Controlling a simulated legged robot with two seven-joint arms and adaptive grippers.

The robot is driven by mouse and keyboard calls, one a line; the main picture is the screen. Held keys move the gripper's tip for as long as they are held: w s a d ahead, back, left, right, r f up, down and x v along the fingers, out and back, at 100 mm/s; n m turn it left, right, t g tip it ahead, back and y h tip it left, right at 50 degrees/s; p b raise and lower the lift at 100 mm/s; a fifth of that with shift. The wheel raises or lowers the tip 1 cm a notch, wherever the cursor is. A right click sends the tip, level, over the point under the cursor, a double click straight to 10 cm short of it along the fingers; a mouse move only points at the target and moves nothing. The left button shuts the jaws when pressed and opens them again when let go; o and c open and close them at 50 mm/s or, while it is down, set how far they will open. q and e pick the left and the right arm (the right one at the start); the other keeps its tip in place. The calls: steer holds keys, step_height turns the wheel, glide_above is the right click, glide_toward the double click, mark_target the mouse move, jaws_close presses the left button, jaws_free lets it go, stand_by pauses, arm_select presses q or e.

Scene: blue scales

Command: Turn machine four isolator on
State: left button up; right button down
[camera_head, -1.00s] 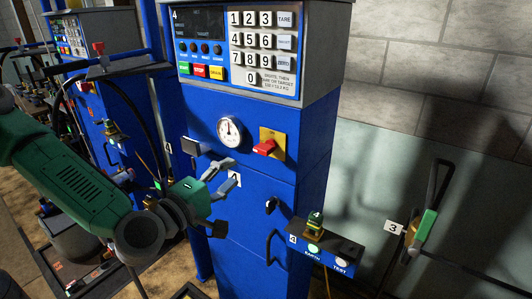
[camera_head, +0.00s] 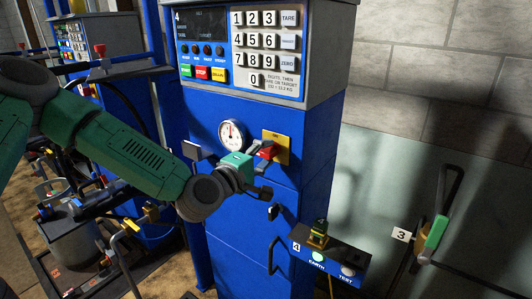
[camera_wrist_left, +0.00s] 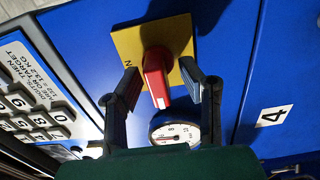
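The isolator is a red handle (camera_head: 266,152) on a yellow plate (camera_head: 284,146), on the blue front of machine four (camera_head: 310,140). In the left wrist view the red handle (camera_wrist_left: 155,80) stands out from the yellow plate (camera_wrist_left: 126,42), with a black letter partly legible beside it. My left gripper (camera_head: 262,172) is in front of the isolator. In the left wrist view its two fingers (camera_wrist_left: 160,84) are apart, one on each side of the handle, with gaps visible. My right gripper is not in view.
A round gauge (camera_head: 231,135) sits just left of the isolator. A keypad panel (camera_head: 265,50) is above. A small box marked EARTH and TEST (camera_head: 330,262) juts out at lower right. A green-handled fitting (camera_head: 436,232) is by the wall.

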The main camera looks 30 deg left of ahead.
arm_select(q)
steer(key=shift+a+f, duration=0.1)
steer(key=shift+a, duration=0.2)
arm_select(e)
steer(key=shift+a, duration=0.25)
arm_select(q)
steer(key=shift+d, duration=0.15)
jaws_close()
steer(key=shift+d, duration=0.15)
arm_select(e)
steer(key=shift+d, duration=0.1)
